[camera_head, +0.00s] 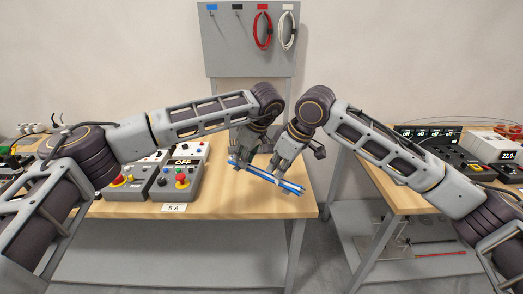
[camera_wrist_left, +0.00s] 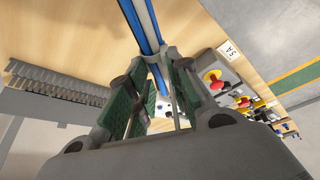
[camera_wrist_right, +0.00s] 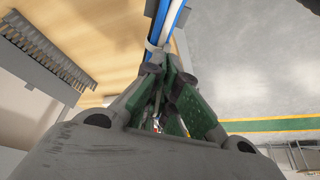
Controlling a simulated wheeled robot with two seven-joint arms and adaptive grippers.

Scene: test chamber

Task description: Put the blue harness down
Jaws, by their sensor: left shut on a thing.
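The fingers hide parts of the harness.
A grey board (camera_head: 225,55) behind the bench carries coloured labels, with a red cable (camera_head: 263,30) and a white cable (camera_head: 288,30) hanging. Control boxes (camera_head: 181,182) with red buttons stand left on the bench (camera_head: 235,202). A second bench (camera_head: 392,195) with devices is at right, across a gap.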

